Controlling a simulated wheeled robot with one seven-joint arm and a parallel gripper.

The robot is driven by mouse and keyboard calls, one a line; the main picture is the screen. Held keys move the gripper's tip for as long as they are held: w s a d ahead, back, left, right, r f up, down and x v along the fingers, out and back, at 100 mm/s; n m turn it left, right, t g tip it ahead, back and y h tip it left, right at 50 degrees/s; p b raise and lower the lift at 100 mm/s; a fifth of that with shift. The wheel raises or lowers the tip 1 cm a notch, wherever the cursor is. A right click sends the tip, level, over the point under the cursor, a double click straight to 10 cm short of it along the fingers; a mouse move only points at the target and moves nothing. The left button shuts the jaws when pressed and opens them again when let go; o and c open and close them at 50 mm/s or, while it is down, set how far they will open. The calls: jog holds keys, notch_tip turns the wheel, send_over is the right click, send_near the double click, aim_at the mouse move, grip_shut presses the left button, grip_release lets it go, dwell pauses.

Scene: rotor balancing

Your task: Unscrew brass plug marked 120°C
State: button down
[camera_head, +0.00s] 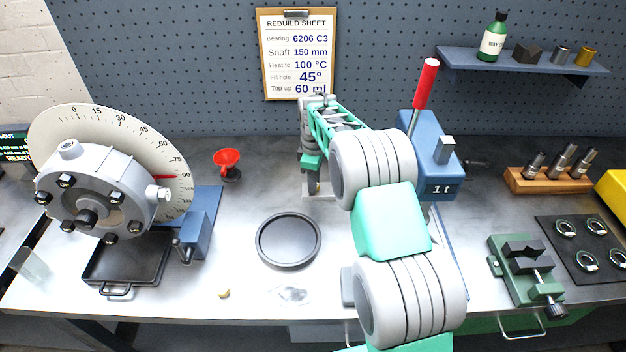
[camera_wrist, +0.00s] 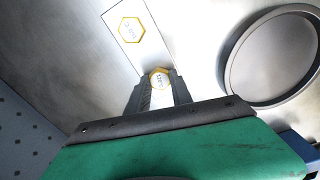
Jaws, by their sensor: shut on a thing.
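My gripper (camera_wrist: 160,88) is shut on a hex-headed brass plug (camera_wrist: 160,78) in the wrist view, with a finger on each side of its head. The mark on this head is too small to read surely. A second brass hex plug (camera_wrist: 130,31) sits apart from the fingers on the same pale block (camera_wrist: 154,50); its mark is also hard to read. In the head view my gripper (camera_head: 313,182) points down at the pale block (camera_head: 325,194) at the back of the bench. The plugs are hidden there.
A blue press (camera_head: 430,150) with a red handle stands right of my gripper, partly behind my arm. A black round dish (camera_head: 289,241) lies in front, and a red funnel (camera_head: 227,162) stands left. The grey rotor housing (camera_head: 95,190) with its dial is farther left.

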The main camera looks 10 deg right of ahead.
jog(key=n, duration=0.4)
jog(key=shift+n, duration=0.3)
